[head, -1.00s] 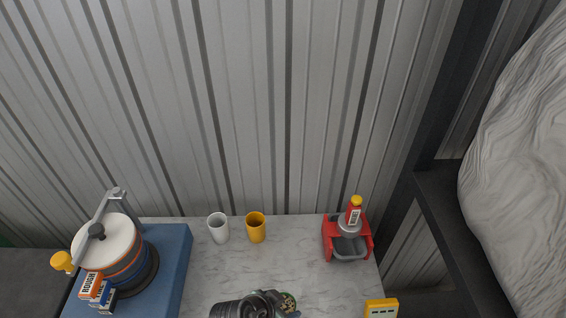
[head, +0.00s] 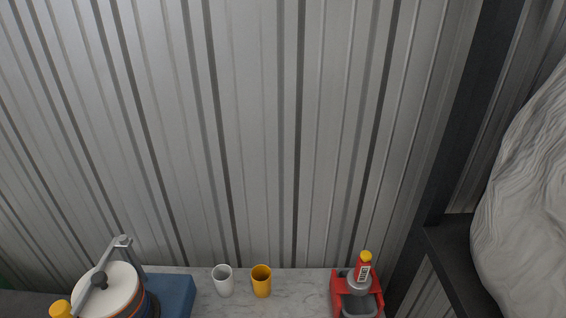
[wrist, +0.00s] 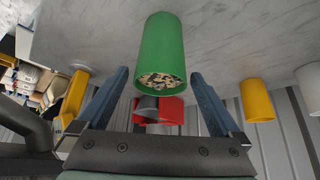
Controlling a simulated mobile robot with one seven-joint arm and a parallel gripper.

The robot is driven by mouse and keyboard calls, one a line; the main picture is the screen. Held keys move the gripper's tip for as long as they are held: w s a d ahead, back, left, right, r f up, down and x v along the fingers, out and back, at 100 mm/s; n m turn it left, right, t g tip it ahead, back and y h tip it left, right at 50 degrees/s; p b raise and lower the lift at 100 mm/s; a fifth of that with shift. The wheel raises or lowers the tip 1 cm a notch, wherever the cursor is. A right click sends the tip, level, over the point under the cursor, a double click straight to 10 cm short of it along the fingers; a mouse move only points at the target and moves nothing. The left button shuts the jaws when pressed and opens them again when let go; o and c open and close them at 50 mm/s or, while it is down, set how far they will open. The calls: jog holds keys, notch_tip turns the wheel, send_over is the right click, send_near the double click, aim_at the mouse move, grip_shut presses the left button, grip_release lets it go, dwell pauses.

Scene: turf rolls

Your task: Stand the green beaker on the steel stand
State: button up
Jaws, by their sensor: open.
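The green beaker (wrist: 162,55) shows in the wrist view, where the picture is upside down. It stands upright on the marble table, its mouth toward the picture's bottom, with speckled grainy contents. My gripper (wrist: 160,74) is open, its two blue fingers on either side of the beaker with a visible gap at each. The beaker is out of the head view. A round grey metal piece (head: 358,284), possibly the steel stand, sits at the red holder under a red bottle with a yellow cap (head: 363,265). I cannot tell for sure that it is the stand.
A white cup (head: 223,281) and a yellow cup (head: 261,282) stand at the table's back; the yellow cup also shows in the wrist view (wrist: 257,101). The red holder (head: 338,291) is at the right. A drum device (head: 107,289) stands left by a blue block. A ribbed wall closes the back.

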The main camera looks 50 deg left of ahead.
jog(key=v, duration=1.2)
jog(key=shift+b, duration=0.45)
